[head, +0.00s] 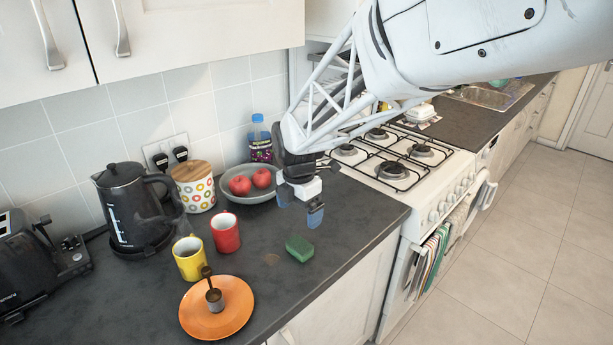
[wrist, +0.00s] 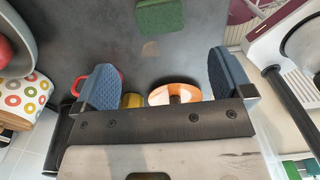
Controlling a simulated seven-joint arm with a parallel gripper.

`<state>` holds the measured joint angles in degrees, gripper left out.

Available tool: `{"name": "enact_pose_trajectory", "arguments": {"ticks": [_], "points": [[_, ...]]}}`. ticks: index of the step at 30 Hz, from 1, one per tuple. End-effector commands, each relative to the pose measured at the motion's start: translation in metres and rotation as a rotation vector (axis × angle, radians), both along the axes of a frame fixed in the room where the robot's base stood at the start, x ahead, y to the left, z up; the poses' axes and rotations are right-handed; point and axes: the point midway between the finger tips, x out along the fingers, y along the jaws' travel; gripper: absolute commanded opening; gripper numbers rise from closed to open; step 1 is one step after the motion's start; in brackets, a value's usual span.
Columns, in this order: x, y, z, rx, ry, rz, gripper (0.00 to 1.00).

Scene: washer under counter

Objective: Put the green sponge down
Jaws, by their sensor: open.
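The green sponge (head: 299,248) lies flat on the dark counter (head: 345,225), near the counter's front edge. It also shows in the wrist view (wrist: 160,16), cut off by the top edge. My gripper (head: 302,202) is above the counter, higher in the picture than the sponge and apart from it. In the wrist view its two blue finger pads (wrist: 165,78) are spread wide with nothing held between them.
An orange plate (head: 238,308) with a small metal scoop (head: 214,296), a yellow mug (head: 189,260) and a red mug (head: 225,233) stand left of the sponge. A grey bowl of red fruit (head: 262,196) is behind. The hob (head: 400,158) is right; bare counter surrounds the sponge.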

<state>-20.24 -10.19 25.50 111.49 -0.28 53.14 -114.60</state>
Motion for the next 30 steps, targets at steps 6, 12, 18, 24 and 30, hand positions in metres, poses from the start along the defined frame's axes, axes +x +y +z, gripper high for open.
{"name": "enact_pose_trajectory", "arguments": {"ticks": [6, 12, 18, 24, 30], "points": [[-0.005, -0.008, 0.005, 0.002, -0.006, -0.056, 0.98], [-0.024, -0.034, 0.023, 0.011, -0.026, -0.257, 0.98], [-0.057, -0.073, 0.048, 0.033, -0.055, -0.589, 0.98], [-0.097, -0.112, 0.067, 0.064, -0.082, -0.95, 0.98], [-0.141, -0.145, 0.08, 0.103, -0.104, -1.308, 0.98]]}}
